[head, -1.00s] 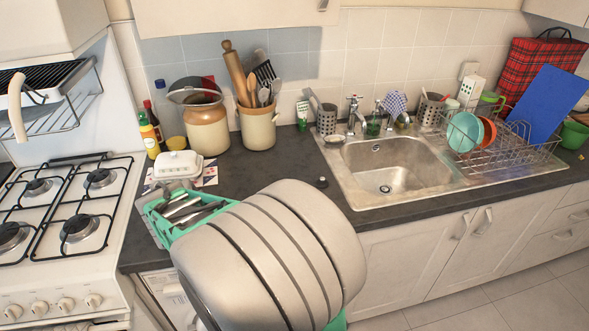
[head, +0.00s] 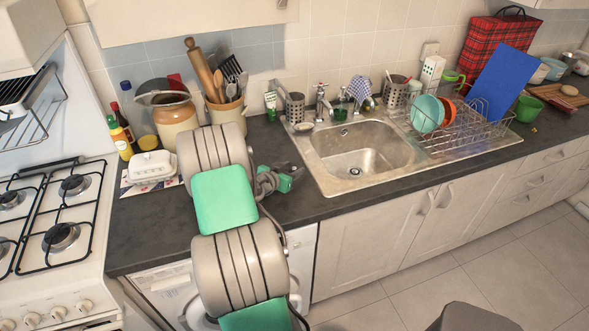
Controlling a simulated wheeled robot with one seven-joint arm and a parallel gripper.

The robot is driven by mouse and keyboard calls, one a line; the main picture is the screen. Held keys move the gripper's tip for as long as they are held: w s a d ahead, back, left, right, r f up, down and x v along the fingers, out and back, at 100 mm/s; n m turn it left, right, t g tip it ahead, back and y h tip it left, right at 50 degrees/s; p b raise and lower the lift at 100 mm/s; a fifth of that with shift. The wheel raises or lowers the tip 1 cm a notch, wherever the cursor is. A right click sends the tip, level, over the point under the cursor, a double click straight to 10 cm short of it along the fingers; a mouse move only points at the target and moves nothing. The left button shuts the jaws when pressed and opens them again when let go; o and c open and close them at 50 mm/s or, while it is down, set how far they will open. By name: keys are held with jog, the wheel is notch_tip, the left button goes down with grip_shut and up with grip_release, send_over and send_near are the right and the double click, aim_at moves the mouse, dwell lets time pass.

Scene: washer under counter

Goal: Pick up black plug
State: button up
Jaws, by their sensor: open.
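My gripper (head: 290,174) is low over the dark counter, left of the sink, at the end of my grey and green arm. It is open. Its fingers are small and partly hidden by my wrist. I cannot make out the black plug now; it is probably hidden by the gripper, near where a small black round thing stood on the counter a second ago. I cannot tell whether the plug is between the fingers or touching them.
The metal sink (head: 363,150) is right of my gripper, with a dish rack (head: 465,135) beyond. Behind are a utensil crock (head: 226,113), a brown jar (head: 172,122) and a metal cup (head: 295,108). A white butter dish (head: 152,167) and the gas stove (head: 55,215) are left.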

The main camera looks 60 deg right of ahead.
jog(key=shift+a, duration=0.1)
grip_shut()
dwell(0.3)
